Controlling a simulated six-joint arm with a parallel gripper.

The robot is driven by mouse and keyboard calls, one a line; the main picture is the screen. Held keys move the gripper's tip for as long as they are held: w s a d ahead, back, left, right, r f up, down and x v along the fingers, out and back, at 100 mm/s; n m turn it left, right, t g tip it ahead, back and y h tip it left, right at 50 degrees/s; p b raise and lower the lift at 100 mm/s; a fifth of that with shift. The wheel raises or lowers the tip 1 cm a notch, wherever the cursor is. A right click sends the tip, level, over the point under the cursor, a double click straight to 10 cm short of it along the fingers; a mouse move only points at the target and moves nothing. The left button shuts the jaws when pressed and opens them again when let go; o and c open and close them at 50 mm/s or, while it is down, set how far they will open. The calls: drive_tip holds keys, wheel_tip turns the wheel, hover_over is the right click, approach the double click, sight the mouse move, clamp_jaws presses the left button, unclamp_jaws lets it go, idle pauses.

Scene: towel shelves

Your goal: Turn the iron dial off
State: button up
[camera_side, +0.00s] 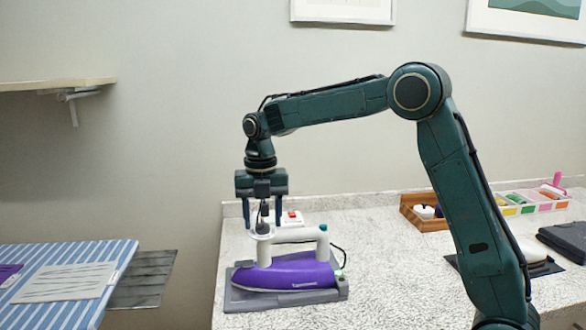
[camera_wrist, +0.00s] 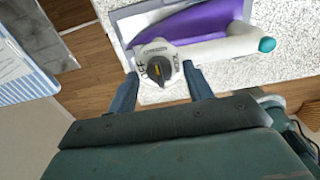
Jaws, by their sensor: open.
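The purple and white iron (camera_side: 288,270) rests on a grey stand (camera_side: 243,299) on the speckled counter in the side view. The iron (camera_wrist: 190,27) also shows in the wrist view. Its round white dial (camera_wrist: 158,65) has a dark knob with an orange mark and lettering around it, partly "OFF"; the exact setting is too small to tell. In the side view the dial (camera_side: 262,232) lies under my gripper (camera_side: 263,215). My gripper (camera_wrist: 162,92) is open and points down, its blue fingers on either side near the dial. I cannot tell whether they touch it.
A red switch on a white box (camera_side: 292,217) stands behind the iron. A striped ironing board (camera_side: 60,285) is at the left. A wooden tray (camera_side: 425,212) and a colourful divided box (camera_side: 530,202) are at the right.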

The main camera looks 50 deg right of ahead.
drive_tip(key=c, duration=1)
drive_tip(key=shift+m, duration=0.3)
